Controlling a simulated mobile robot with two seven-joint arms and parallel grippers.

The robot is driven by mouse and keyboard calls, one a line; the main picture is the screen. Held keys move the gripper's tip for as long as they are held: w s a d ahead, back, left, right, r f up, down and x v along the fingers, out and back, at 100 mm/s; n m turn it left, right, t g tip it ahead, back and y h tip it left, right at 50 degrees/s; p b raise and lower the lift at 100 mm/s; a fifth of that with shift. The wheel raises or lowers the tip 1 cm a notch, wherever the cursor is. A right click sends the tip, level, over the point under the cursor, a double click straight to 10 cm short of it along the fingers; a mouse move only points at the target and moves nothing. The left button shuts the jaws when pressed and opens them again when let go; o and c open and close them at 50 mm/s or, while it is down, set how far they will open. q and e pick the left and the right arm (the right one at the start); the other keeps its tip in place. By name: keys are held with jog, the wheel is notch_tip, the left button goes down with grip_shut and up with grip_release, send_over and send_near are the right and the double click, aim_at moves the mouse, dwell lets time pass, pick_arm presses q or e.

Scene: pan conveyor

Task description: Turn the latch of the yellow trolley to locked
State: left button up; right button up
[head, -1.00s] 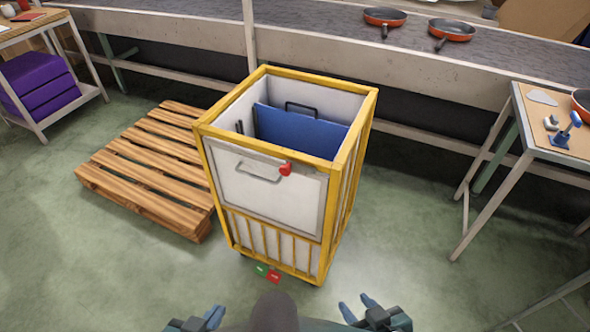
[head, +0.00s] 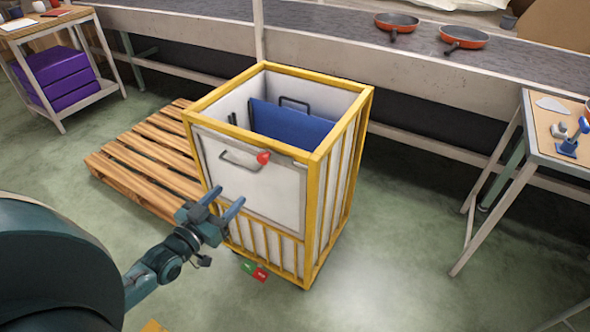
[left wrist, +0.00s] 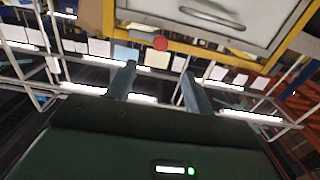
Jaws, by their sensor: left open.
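The yellow trolley (head: 318,190) stands upright in the middle of the head view, with a white front panel (head: 270,188) and a dark handle (head: 238,162). The red latch knob (head: 263,158) is at the panel's top edge, right of the handle. A green and a red marker (head: 260,274) show low at the trolley's foot. My left gripper (head: 223,203) is open and empty, in front of the panel, lower and to the left of the latch. In the left wrist view the red latch (left wrist: 160,43) shows beyond and between the open fingers (left wrist: 160,85). My right gripper is out of view.
A wooden pallet (head: 140,165) lies left of the trolley. The conveyor (head: 400,75) with two orange pans (head: 463,37) runs behind. A work table (head: 545,135) stands at right, a shelf with purple boxes (head: 55,75) at far left. Floor at right front is clear.

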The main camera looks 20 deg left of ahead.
aim_at(261, 161)
pick_arm(q)
jog(key=w, duration=0.9)
jog(key=w+d, duration=0.1)
jog(key=w, duration=0.3)
jog(key=shift+w+r+b, duration=0.15)
jog(key=shift+w+b, duration=0.1)
jog(key=shift+b, duration=0.1)
jog(key=shift+c, duration=0.2)
grip_shut()
